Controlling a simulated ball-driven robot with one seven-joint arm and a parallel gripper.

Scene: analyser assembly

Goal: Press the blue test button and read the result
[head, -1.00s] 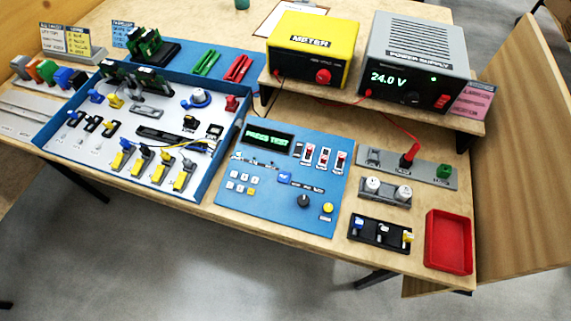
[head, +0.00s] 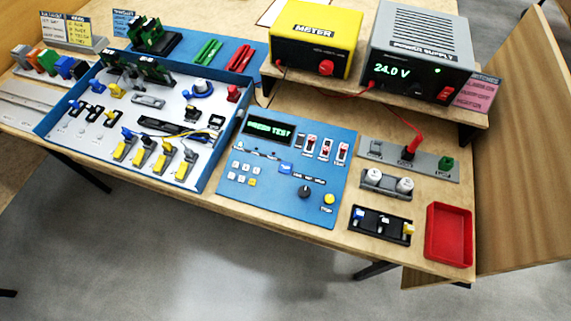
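The blue test panel (head: 262,208) lies on the table in the middle of the head view. Its dark display (head: 268,127) shows green text that reads like "PRESS TEST". The blue test button (head: 285,168) sits on the panel below and right of the display, and nothing touches it. A black knob (head: 305,191), a yellow button (head: 329,199) and several small white keys (head: 243,175) are also on the panel. My gripper is not in view.
The blue-walled analyser tray (head: 213,155) with several connectors stands left of the panel. A yellow meter (head: 310,40) and a grey power supply (head: 418,55) showing 24.0 V stand on a raised shelf behind. A red bin (head: 449,235) is at the right front.

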